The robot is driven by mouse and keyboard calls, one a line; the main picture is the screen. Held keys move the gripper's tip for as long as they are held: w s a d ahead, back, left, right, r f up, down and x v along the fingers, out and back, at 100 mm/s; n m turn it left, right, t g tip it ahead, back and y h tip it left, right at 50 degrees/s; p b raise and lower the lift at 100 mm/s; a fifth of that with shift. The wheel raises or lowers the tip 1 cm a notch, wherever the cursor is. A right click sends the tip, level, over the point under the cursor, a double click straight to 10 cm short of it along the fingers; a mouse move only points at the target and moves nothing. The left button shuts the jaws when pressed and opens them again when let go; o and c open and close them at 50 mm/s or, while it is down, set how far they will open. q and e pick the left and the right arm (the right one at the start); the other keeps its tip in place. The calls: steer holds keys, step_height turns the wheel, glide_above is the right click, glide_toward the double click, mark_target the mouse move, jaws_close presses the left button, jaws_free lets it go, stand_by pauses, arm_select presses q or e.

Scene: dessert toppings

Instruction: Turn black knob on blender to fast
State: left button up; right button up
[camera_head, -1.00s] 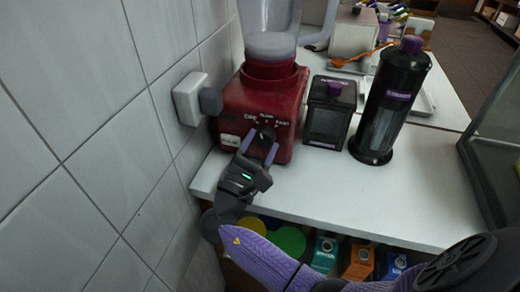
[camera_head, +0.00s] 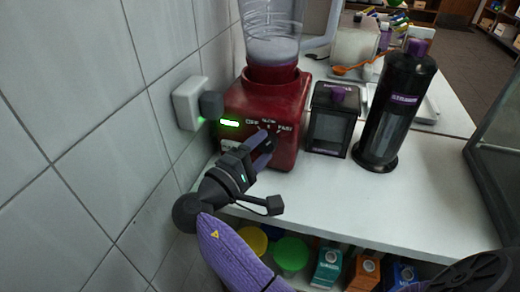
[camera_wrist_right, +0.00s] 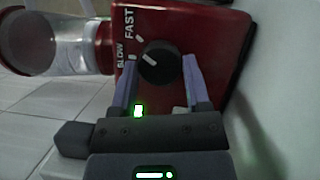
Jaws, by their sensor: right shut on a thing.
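The red blender (camera_head: 290,110) stands on the counter against the tiled wall, its jar (camera_head: 272,35) on top. Its black knob (camera_wrist_right: 162,66) is on the front face beside the labels SLOW and FAST in the right wrist view. My right gripper (camera_head: 263,146) is shut on the knob, with one purple finger on each side in the right wrist view (camera_wrist_right: 158,68). The gripper is tilted in the head view. The fingers partly hide the knob in the head view. My left gripper is not in view.
A black box with a purple knob (camera_head: 331,120) and a tall black canister (camera_head: 393,110) stand right of the blender. A wall socket (camera_head: 188,104) with a plug is close on the left. The white counter (camera_head: 345,190) is clear in front. Cartons sit on the shelf below.

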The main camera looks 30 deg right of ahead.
steer(key=shift+m+y, duration=0.3)
steer(key=shift+m, duration=0.4)
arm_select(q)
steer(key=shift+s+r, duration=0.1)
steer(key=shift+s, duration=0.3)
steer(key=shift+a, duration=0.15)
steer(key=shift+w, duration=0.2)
arm_select(e)
steer(key=o, duration=0.9)
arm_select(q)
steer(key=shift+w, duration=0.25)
arm_select(e)
steer(key=o, duration=0.4)
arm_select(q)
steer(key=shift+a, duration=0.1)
